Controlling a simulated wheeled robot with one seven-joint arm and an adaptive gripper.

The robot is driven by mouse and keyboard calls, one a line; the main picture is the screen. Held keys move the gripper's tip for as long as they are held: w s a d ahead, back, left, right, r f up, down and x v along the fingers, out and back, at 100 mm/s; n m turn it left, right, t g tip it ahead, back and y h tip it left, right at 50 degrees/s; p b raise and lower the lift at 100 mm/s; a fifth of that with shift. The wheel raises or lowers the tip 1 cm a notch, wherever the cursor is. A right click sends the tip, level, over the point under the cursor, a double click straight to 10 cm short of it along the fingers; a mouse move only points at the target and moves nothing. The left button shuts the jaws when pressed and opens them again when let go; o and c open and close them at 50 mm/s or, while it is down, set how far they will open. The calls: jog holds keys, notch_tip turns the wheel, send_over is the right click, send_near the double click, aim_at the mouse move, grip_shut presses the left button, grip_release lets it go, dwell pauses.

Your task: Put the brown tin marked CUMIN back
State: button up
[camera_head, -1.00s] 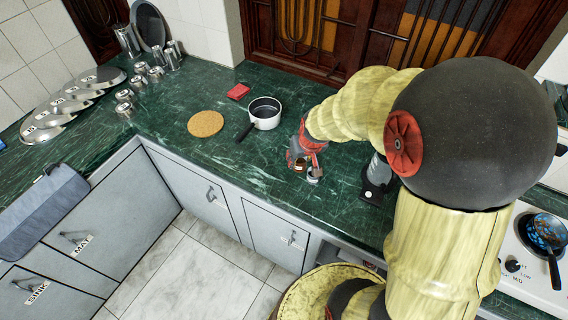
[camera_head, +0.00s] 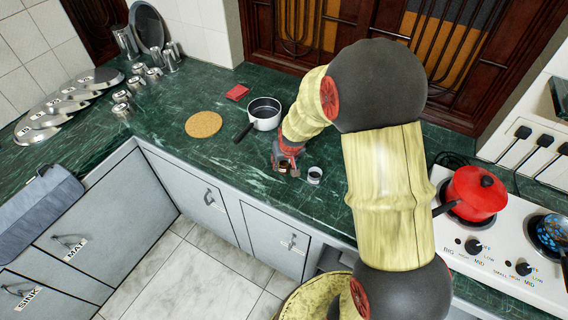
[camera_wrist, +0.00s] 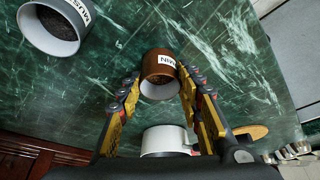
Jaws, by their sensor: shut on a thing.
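The brown tin marked CUMIN (camera_wrist: 158,66) is between the fingers of my gripper (camera_wrist: 160,78) in the wrist view. Its label is partly visible, and its open top shows dark contents. In the head view my gripper (camera_head: 286,160) is shut on the brown tin (camera_head: 284,168), left of a pale tin (camera_head: 314,175). I cannot tell whether the brown tin touches the counter. The pale tin (camera_wrist: 52,28), whose label starts MUS, stands apart from it in the wrist view.
A white saucepan (camera_head: 265,118) with a dark handle stands behind my gripper. A cork mat (camera_head: 204,124) and a red block (camera_head: 237,92) lie left of it. Several metal tins (camera_head: 122,109) stand farther left. A red pot (camera_head: 476,194) is on the stove at right.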

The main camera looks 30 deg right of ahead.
jog(key=shift+r, duration=0.1)
jog(key=shift+f, duration=0.2)
jog(key=o, duration=1)
